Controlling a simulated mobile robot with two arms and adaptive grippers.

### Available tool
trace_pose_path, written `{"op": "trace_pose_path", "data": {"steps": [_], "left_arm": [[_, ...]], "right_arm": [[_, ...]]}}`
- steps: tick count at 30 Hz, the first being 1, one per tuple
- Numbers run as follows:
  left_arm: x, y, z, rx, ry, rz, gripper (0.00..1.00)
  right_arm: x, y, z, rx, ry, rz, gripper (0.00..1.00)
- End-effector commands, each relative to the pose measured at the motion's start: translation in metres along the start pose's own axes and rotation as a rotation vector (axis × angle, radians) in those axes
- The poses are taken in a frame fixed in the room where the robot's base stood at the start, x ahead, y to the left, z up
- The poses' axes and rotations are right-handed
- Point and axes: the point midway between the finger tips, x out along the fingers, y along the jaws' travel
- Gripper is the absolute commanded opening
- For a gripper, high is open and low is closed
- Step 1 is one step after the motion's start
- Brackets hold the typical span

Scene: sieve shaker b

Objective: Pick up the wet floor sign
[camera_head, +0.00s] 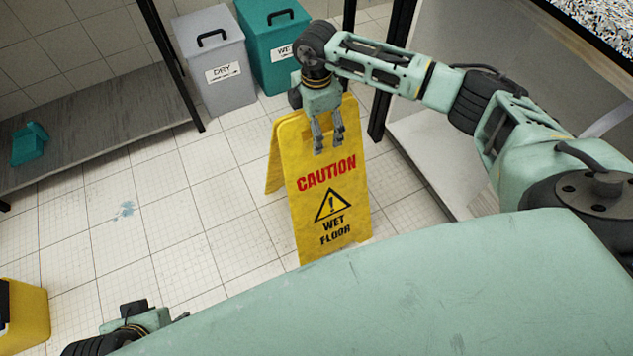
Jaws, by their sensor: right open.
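The yellow wet floor sign (327,200) stands upright and folded out on the tiled floor, with "CAUTION WET FLOOR" on its front panel. Its lower front edge is hidden behind my own body. My right gripper (328,147) is at the top of the sign, its fingers pointing down in front of the upper front panel. The fingers are apart and hold nothing; whether they touch the panel I cannot tell. Part of my left arm shows at the bottom left, low in the picture, and its fingers are not clearly visible.
A grey DRY bin (218,92) and a teal WET bin (270,55) stand behind the sign. A grey shelf (95,125) with a teal item (29,144) is at left. A yellow object (25,318) is at lower left.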

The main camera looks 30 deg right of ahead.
Motion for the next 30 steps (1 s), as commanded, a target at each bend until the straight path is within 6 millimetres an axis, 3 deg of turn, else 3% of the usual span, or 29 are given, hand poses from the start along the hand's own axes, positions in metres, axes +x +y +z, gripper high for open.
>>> {"op": "trace_pose_path", "data": {"steps": [4, 30], "left_arm": [[-0.0006, 0.0000, -0.0002, 0.000, 0.000, 0.000, 0.40], [-0.0005, 0.0001, -0.0001, 0.000, 0.000, 0.000, 0.40]], "right_arm": [[-0.0010, 0.0002, -0.0001, 0.000, 0.000, 0.001, 0.83], [-0.0015, 0.0010, 0.0002, 0.000, 0.000, 0.003, 0.07]]}}
